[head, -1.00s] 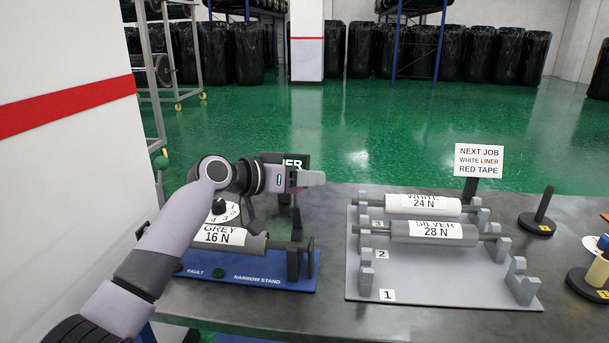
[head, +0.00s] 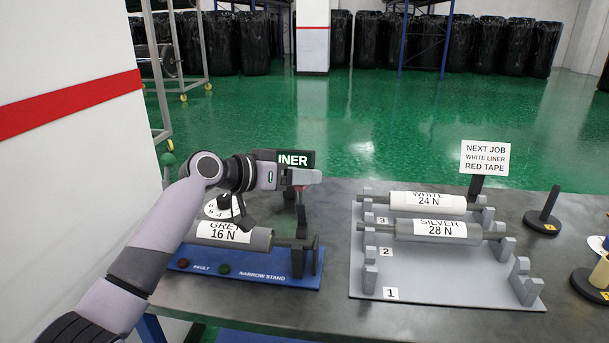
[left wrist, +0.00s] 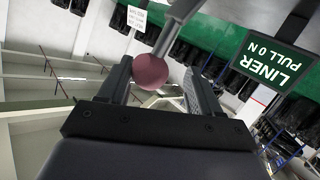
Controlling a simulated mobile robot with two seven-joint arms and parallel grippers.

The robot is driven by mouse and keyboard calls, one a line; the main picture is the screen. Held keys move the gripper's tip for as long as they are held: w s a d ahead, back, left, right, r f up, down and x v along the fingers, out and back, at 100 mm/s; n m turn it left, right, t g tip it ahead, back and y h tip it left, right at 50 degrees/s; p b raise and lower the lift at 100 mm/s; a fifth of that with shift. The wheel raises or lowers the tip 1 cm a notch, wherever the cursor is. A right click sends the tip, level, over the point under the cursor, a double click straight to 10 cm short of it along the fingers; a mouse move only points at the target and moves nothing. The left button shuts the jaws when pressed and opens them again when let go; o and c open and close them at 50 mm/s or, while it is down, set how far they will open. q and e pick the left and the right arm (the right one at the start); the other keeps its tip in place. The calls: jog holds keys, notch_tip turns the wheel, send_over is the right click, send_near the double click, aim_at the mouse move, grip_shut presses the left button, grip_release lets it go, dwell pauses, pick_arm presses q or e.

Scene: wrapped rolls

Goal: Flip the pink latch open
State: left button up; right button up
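The pink latch shows as a round pink knob (left wrist: 151,71) on the end of a grey lever (left wrist: 178,33) in the left wrist view. My left gripper (left wrist: 158,75) is open, with the knob in the gap between its two fingers, closer to the left finger in that picture. Free space shows between the knob and the right finger. In the head view my left gripper (head: 300,178) is above the blue narrow stand (head: 262,277), in front of the dark LINER sign (head: 295,159). It hides most of the latch there. My right gripper is not in view.
A grey roll (head: 228,236) labelled 16 N lies on the blue stand below my left arm. A grey rack (head: 445,280) at the right holds a white roll (head: 428,202) and a silver roll (head: 438,230). The NEXT JOB sign (head: 486,157) stands behind it.

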pick_arm(q)
jog(key=shift+s+a+r+p, duration=0.3)
jog(key=shift+a+r+p, duration=0.3)
jog(key=shift+a+r, duration=0.35)
jog(key=shift+s+a+r+p, duration=0.25)
jog(key=shift+a+r+p, duration=0.4)
jog(key=shift+a, duration=0.45)
jog(key=shift+r, duration=0.15)
